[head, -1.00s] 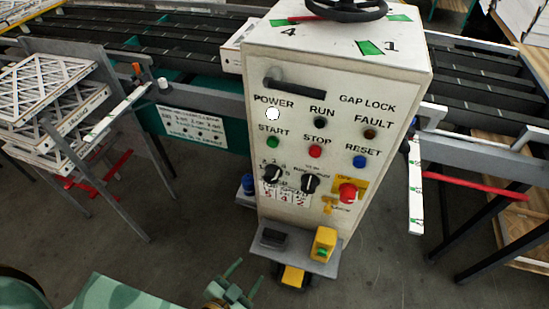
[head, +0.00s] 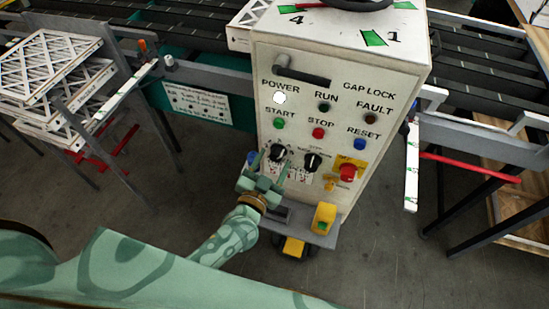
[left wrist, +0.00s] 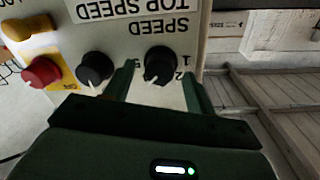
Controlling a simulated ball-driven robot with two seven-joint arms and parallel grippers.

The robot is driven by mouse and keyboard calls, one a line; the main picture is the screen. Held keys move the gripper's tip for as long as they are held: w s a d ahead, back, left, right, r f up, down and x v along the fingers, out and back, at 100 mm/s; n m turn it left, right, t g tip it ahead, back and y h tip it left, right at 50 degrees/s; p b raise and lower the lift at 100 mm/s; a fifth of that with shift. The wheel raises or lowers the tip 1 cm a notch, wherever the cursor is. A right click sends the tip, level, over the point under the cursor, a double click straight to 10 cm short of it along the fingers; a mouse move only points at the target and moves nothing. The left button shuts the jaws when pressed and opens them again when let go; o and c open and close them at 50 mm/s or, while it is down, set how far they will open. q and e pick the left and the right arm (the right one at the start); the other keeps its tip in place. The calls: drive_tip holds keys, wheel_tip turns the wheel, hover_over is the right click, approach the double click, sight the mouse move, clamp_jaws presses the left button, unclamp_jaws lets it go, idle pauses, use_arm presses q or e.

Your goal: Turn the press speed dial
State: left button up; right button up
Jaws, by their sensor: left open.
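The white control cabinet (head: 340,110) stands in the middle of the head view. On its front is a black dial with a white pointer (head: 278,153), at the left of the lower row. In the left wrist view this dial (left wrist: 160,62) appears upside down under the word SPEED, with small numbers around it. My left gripper (head: 270,165) is open, just in front of and below the dial. In the left wrist view its fingers (left wrist: 158,80) stand on either side of the dial; whether they touch it, I cannot tell. My right gripper is not in view.
A second black dial (head: 312,162) and a red mushroom button (head: 347,172) sit right of the speed dial. A grey shelf with a yellow box (head: 324,217) juts out below. Roller conveyors (head: 475,90) and stacked white frames (head: 50,75) flank the cabinet.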

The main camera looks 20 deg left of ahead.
use_arm(q)
drive_tip(key=shift+w, duration=0.9)
drive_tip(key=shift+s, duration=0.1)
drive_tip(key=c, duration=0.9)
